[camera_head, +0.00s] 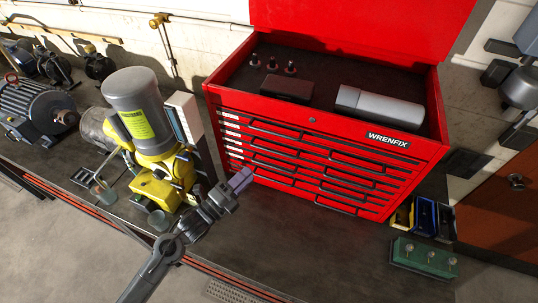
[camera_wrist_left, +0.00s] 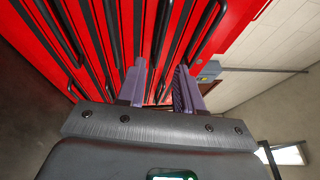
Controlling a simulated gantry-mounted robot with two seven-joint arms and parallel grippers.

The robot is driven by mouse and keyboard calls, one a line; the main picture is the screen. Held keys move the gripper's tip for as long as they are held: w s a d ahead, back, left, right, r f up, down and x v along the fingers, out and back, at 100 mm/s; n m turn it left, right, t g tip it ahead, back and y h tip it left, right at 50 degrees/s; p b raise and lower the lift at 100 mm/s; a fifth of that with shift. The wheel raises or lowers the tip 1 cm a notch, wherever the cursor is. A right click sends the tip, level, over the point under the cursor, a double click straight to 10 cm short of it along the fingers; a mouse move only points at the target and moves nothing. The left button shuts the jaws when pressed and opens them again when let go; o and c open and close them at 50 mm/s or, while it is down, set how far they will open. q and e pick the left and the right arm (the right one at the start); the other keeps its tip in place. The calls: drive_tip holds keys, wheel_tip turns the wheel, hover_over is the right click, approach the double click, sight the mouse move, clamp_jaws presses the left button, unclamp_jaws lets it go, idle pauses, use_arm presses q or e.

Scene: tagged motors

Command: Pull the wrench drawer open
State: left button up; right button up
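A red tool chest (camera_head: 222,101) marked WRENFIX stands on the bench with its lid up. Its front has several shut drawers with long dark handles and small white labels at the left, too small to read, so I cannot tell which is the wrench drawer. My left gripper (camera_head: 240,180) is at the lower left of the drawer front. In the left wrist view, its two purple fingers (camera_wrist_left: 158,88) are apart, pointing at the red drawer front (camera_wrist_left: 95,50) and its dark handles. No grip on a handle shows; contact is unclear. My right gripper is not seen.
A yellow-and-grey motor (camera_head: 140,115) stands close left of the chest. A dark box (camera_head: 287,88) and grey cylinder (camera_head: 380,105) lie on top. Small bins (camera_head: 425,215) and a green block (camera_head: 424,257) are at right. The bench before the chest (camera_head: 320,240) is clear.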

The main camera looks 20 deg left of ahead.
use_arm(q)
drive_tip(key=p+x, duration=0.2)
drive_tip(key=x, duration=0.8)
drive_tip(key=shift+w, duration=0.25)
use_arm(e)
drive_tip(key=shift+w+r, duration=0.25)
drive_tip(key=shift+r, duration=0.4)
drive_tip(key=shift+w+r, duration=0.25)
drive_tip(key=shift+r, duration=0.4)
use_arm(q)
drive_tip(key=shift+d+r, duration=0.1)
clamp_jaws()
